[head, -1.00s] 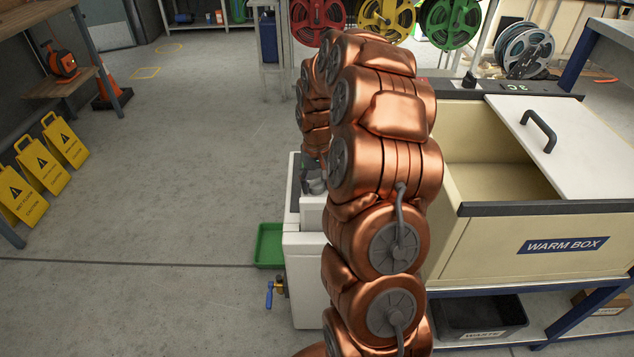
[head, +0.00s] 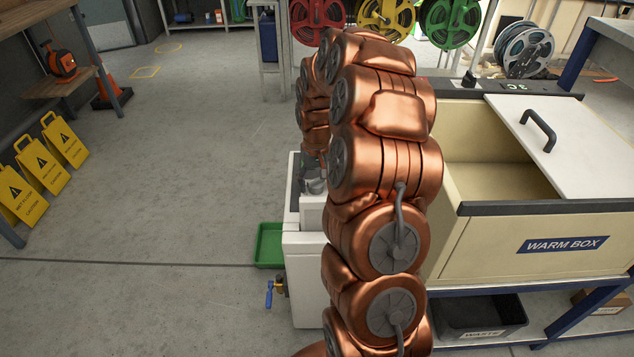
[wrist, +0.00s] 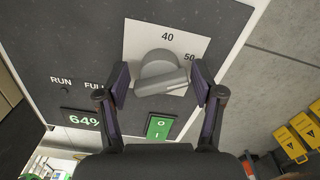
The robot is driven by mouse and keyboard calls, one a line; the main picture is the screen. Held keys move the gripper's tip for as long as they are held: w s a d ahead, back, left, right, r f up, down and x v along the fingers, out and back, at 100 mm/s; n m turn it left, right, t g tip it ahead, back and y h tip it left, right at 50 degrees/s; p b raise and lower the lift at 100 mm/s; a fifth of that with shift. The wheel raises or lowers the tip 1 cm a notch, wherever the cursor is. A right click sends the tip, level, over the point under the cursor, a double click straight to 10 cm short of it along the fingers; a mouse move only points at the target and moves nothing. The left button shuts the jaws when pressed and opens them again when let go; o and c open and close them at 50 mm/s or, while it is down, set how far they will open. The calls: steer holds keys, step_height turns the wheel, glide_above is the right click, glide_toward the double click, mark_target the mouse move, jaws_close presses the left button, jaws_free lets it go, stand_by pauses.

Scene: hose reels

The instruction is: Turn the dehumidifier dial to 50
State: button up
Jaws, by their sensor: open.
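The dehumidifier is a white cabinet (head: 306,265) in the head view, partly hidden behind my copper arm. The wrist view shows its dark control panel (wrist: 85,45). The grey dial (wrist: 158,66) has a raised grip bar and sits on a white plate marked 40 and 50. The bar lies nearly crosswise in the picture, its right end a little higher, below the 50 mark. My gripper (wrist: 160,76) is open, with one finger on each side of the dial. I cannot tell whether either finger touches the bar. Any other marks are hidden.
The panel also has a 64% display (wrist: 85,120) and a green O/I switch (wrist: 159,126). A cream warm box (head: 555,235) stands close on the right. A green tray (head: 269,246) and a blue-handled valve (head: 272,292) are at the cabinet's left.

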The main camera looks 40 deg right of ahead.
mark_target(317, 179)
step_height(317, 179, up, 11)
steer(key=shift+f, duration=0.15)
steer(key=shift+r, duration=0.55)
steer(key=s+a+r+n+p, duration=0.2)
steer(key=s+a+r+p, duration=0.45)
steer(key=a+r, duration=0.25)
steer(key=s+a+r+n+p, duration=0.1)
steer(key=s+a+r+p, duration=0.5)
steer(key=a+r+p, duration=0.15)
steer(key=s+a+r+p, duration=0.2)
steer(key=s+r+p, duration=0.1)
steer(key=s, duration=0.3)
steer(key=s+a+r+g+p, duration=0.1)
steer(key=s+a+r+p, duration=0.2)
steer(key=s, duration=0.3)
steer(key=s+a+r+n+p, duration=0.1)
steer(key=s+a+r+p, duration=0.1)
steer(key=s+p, duration=0.3)
steer(key=shift+s+a+r+g, duration=0.25)
steer(key=shift+s+r+g, duration=0.15)
steer(key=shift+s+r, duration=0.4)
